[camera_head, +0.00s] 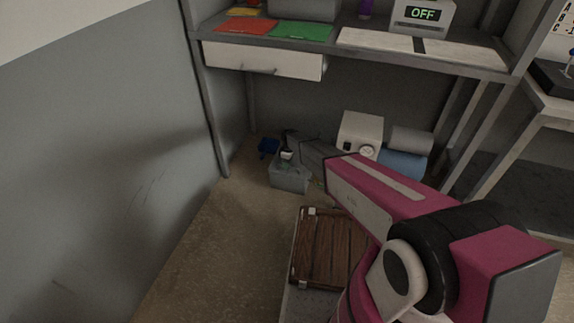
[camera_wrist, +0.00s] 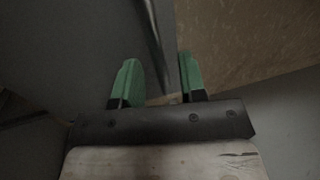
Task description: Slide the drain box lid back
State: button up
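My gripper shows in the wrist view as two green fingertips (camera_wrist: 158,80) spread apart, with a gap between them. A dark grey surface with a long straight edge (camera_wrist: 150,35) runs up from between the fingers; whether they touch it, I cannot tell. In the head view, a dark grey boxy shape (camera_head: 313,153) stands on the floor under the bench, just beyond the end of my pink arm. It may be the drain box, but the arm partly hides it. I cannot make out the lid or its position. The gripper's fingers are not clear in the head view.
A white machine (camera_head: 360,133) and blue and grey rolls (camera_head: 404,162) are at right. The bench (camera_head: 440,62) overhangs them. A brown slatted crate (camera_head: 322,246) is nearer.

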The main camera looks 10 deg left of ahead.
grip_shut()
jog(key=shift+w, duration=0.15)
jog(key=w+d, duration=0.3)
jog(key=w, duration=1.7)
jog(key=shift+w, duration=0.2)
grip_release()
jog(key=shift+r, duration=0.1)
